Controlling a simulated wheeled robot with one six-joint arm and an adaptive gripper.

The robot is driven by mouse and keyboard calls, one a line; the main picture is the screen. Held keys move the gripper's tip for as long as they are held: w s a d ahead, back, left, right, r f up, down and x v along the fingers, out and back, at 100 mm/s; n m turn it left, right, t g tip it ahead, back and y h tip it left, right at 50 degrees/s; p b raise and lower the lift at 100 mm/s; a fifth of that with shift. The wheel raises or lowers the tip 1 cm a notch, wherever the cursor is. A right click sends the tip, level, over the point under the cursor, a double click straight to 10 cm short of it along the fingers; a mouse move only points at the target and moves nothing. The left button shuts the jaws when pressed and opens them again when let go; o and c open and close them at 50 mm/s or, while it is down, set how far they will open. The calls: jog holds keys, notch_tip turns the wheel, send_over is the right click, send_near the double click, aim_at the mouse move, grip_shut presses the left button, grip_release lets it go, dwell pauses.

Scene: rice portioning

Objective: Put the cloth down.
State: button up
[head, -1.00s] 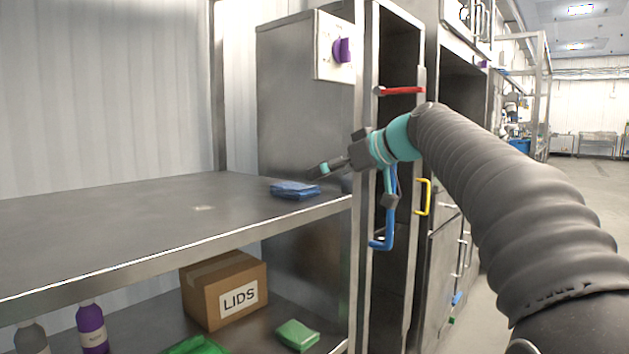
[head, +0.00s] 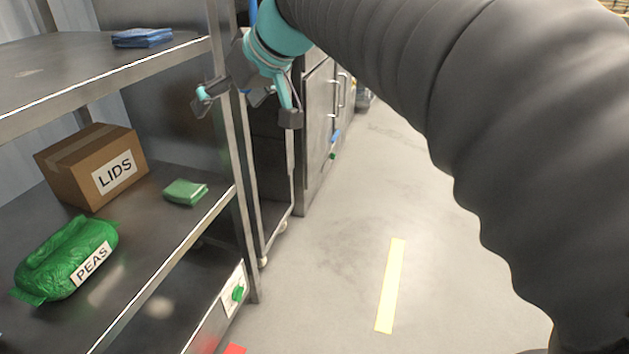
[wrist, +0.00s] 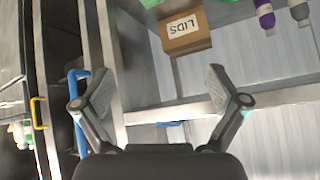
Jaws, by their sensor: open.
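A folded blue cloth (head: 142,37) lies flat on the upper steel shelf (head: 60,75), near its right end. A folded green cloth (head: 185,192) lies on the lower shelf (head: 150,235), right of the LIDS box. My gripper (head: 248,105) is open, with its fingers spread, beside the shelf's front right post. It is apart from both cloths. In the wrist view my gripper (wrist: 160,85) has nothing between its fingers. A small blue patch (wrist: 170,123) shows there at the shelf edge, probably the blue cloth.
A LIDS box (head: 92,165) and a green bag of peas (head: 68,260) stand on the lower shelf. A blue handle (wrist: 76,95) and a yellow handle (wrist: 38,112) show in the wrist view. The floor (head: 345,220) right of the shelving is open.

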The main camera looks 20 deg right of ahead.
jog(key=s+d+f+m+g+h, duration=0.1)
jog(key=s+d+f, duration=0.3)
jog(key=s+f, duration=0.6)
jog(key=s+d+f+m+h, duration=0.3)
jog(key=s+f+h, duration=0.1)
jog(key=s+f, duration=0.6)
jog(key=shift+d+f+m+g, duration=0.3)
jog(key=shift+d+f+g, duration=0.1)
jog(key=shift+f, duration=0.3)
jog(key=shift+o, duration=0.3)
jog(key=shift+s+a, duration=0.1)
